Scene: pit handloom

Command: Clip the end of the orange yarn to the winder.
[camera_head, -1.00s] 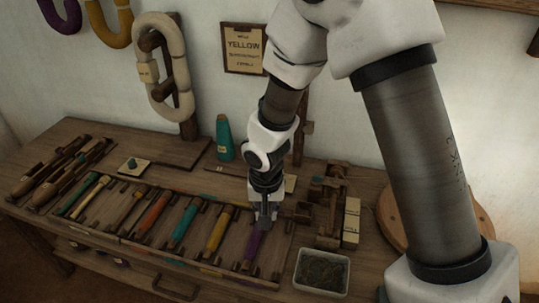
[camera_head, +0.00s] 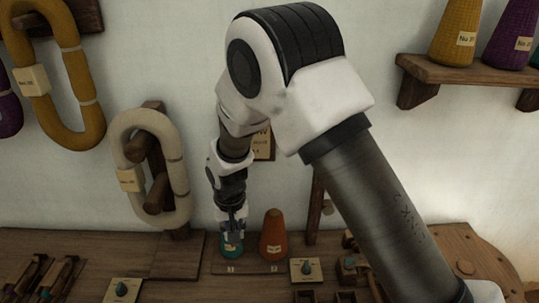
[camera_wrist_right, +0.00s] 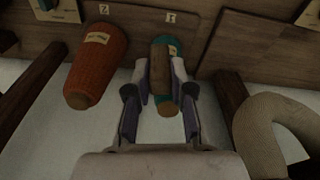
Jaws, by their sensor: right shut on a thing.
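An orange yarn cone (camera_head: 273,236) stands on a low wooden base; it also shows in the wrist view (camera_wrist_right: 97,67), left of my gripper. No loose orange yarn end is discernible. A teal cone (camera_head: 231,251) stands left of it, partly hidden by my right gripper (camera_head: 233,226). In the wrist view my right gripper (camera_wrist_right: 162,82) is shut on a brown cylindrical piece (camera_wrist_right: 160,65), in front of the teal cone (camera_wrist_right: 174,42); what this piece is, I cannot tell. A wooden mechanism (camera_head: 348,268), possibly the winder, is partly hidden behind my arm. My left gripper is not in view.
A cream yarn hank (camera_head: 128,182) hangs on a wall peg at left, close to my gripper. Wooden shuttles (camera_head: 42,280) lie at far left. A shelf (camera_head: 465,73) holds more cones at upper right.

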